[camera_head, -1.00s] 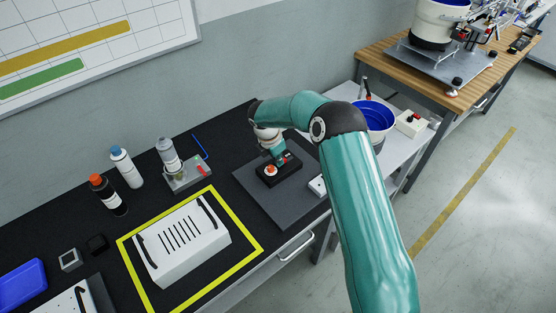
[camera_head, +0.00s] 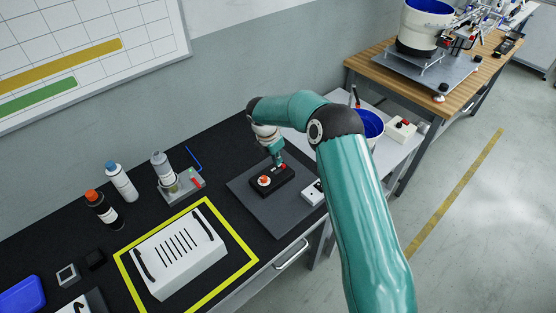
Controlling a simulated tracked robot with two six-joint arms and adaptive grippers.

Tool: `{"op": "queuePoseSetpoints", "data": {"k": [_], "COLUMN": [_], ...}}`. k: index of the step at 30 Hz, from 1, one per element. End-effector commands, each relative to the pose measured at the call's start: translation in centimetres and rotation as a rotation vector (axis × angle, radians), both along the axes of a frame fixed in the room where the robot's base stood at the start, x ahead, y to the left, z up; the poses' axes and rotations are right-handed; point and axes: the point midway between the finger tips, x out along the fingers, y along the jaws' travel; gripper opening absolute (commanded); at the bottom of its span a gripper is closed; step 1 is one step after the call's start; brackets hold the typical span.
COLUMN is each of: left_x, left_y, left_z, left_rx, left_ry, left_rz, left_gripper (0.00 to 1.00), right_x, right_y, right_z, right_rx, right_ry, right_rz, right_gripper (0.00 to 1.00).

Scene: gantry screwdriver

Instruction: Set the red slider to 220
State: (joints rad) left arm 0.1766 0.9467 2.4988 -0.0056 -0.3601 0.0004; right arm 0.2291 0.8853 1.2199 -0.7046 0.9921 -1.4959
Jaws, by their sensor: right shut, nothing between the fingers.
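A black control box (camera_head: 272,182) lies on a dark grey plate on the black bench. It has an orange-red round knob (camera_head: 264,181) on its near left part and a small red piece (camera_head: 283,167), apparently the red slider, towards its far right part. My right gripper (camera_head: 279,163) comes down from above at the far side of the box. It is shut and empty, its fingertips close to the red piece; I cannot tell whether they touch it. No scale numbers are legible. My left gripper is not in view.
The dark grey plate (camera_head: 270,217) has bare room in front of the box. A white box with a dark button (camera_head: 313,193) stands to its right. A white vented case (camera_head: 178,254) sits inside a yellow frame at left. Bottles (camera_head: 121,181) stand behind it.

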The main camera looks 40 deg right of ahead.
Motion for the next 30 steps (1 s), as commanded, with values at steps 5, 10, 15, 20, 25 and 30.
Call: {"op": "queuePoseSetpoints", "data": {"k": [5, 10, 15, 20, 25, 30], "left_x": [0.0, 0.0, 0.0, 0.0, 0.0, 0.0], "left_y": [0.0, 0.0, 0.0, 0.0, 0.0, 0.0], "left_z": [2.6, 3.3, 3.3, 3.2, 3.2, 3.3], "left_rx": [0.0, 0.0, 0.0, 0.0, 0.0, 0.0], "left_ry": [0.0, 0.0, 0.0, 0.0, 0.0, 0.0], "left_rz": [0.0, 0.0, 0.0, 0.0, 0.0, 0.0], "left_gripper": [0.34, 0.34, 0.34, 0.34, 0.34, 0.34], "right_x": [-0.1, -0.3, -0.3, -0.3, -0.3, -0.3], "right_y": [0.8, 1.2, 1.2, 1.1, 1.1, 1.1], "right_z": [3.8, 5.2, 5.2, 5.2, 5.2, 5.2], "right_rx": [0.001, 0.002, 0.002, 0.002, 0.002, 0.002], "right_ry": [-0.001, 0.002, 0.002, 0.002, 0.002, 0.002], "right_rz": [0.0, -0.004, -0.006, -0.007, -0.007, -0.007], "right_gripper": [0.0, 0.0, 0.0, 0.0, 0.0, 0.0]}}
